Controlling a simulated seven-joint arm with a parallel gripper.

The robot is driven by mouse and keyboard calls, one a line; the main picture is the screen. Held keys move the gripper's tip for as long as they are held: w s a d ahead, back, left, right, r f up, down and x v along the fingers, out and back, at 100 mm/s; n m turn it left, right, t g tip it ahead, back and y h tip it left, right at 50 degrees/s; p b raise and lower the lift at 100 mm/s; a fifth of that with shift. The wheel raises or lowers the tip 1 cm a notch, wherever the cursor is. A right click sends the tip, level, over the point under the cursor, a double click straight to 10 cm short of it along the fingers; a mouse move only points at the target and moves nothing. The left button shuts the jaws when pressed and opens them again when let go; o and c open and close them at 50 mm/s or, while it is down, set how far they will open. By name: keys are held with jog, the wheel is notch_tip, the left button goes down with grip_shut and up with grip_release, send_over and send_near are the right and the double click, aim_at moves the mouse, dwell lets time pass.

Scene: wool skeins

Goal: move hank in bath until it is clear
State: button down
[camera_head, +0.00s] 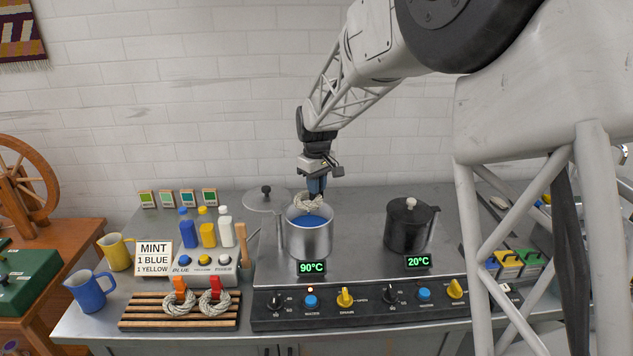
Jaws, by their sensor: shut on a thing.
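My gripper (316,187) points straight down above the open steel pot (309,243) and is shut on a pale hank (308,205). The hank hangs at the pot's mouth, its lower part at or inside the rim. The bath (310,221) in the pot looks blue. Whether the hank's lower end is in the liquid cannot be told. The display in front of this pot reads 90°C (312,268).
A dark lidded pot (410,224) stands to the right, with a 20°C display (418,262). A steel lid (266,198) is behind left of the open pot. Two more hanks with tags lie on a wooden rack (150,311). Dye bottles (207,230) and a MINT sign (154,258) stand at left.

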jog(key=shift+f, duration=5.9)
jog(key=shift+w+a+f, duration=0.1)
jog(key=shift+w+f, duration=0.05)
jog(key=shift+w+a+f, duration=0.35)
jog(key=shift+w+f, duration=0.05)
jog(key=shift+f, duration=0.15)
jog(key=shift+f, duration=0.1)
jog(key=shift+s, duration=0.1)
jog(key=shift+s+d+r, duration=0.25)
jog(key=shift+r, duration=0.15)
jog(key=shift+s+d+r, duration=0.2)
jog(key=shift+r, duration=0.2)
jog(key=shift+w+a+f, duration=0.1)
